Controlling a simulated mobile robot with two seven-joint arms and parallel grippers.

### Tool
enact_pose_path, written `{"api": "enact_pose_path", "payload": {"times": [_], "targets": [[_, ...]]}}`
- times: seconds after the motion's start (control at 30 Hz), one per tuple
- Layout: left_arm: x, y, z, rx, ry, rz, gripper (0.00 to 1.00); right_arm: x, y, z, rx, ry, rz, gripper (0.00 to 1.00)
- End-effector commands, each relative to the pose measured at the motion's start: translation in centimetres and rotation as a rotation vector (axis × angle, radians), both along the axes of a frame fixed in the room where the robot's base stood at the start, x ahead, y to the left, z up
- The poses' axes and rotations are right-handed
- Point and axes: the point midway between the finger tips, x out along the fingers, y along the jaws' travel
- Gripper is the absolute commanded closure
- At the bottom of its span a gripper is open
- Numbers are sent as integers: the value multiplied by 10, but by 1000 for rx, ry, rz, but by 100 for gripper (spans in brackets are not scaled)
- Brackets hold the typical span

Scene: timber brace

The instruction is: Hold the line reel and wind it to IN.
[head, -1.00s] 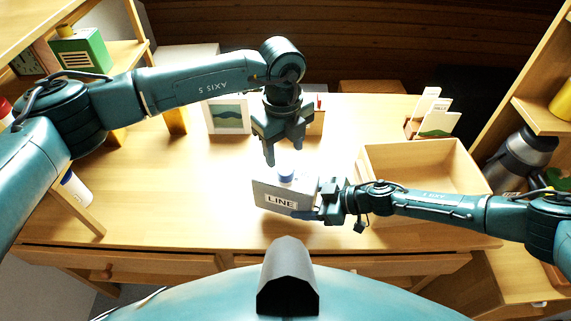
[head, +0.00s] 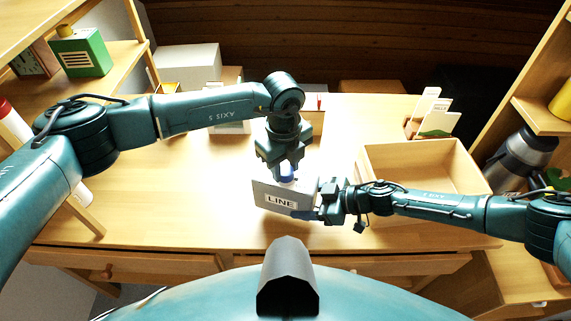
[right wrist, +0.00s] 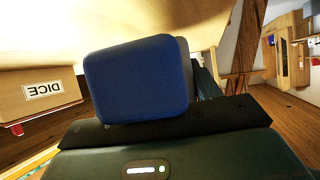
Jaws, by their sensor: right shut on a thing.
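The line reel (head: 268,196) is a grey box with a white LINE label on its front, upright on the desk. My right gripper (head: 312,202) is shut on the reel's right end. My left gripper (head: 284,167) points down from above, its fingers on either side of the knob and apart. Its fingers partly hide the knob, so contact is unclear. In the right wrist view a blue finger pad (right wrist: 138,80) fills the middle and hides most of the reel.
An open wooden tray (head: 425,205) lies to the right, behind my right forearm. A card holder (head: 432,118) stands at the back right. The right wrist view shows a DICE label (right wrist: 43,90).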

Motion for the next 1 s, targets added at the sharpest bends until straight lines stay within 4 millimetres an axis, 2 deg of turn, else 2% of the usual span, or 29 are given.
{"api": "enact_pose_path", "payload": {"times": [0.03,0.3,0.67,1.0], "targets": [[0,0,0,0,0,0,70,0,0,1,2,-1,0,56],[0,0,0,0,0,0,90,0,0,1,1,-1,-1,56],[0,0,0,0,0,-67,90,1,0,1,1,0,-1,56],[0,0,0,-1,0,-327,90,1,0,1,1,0,-2,56]]}}
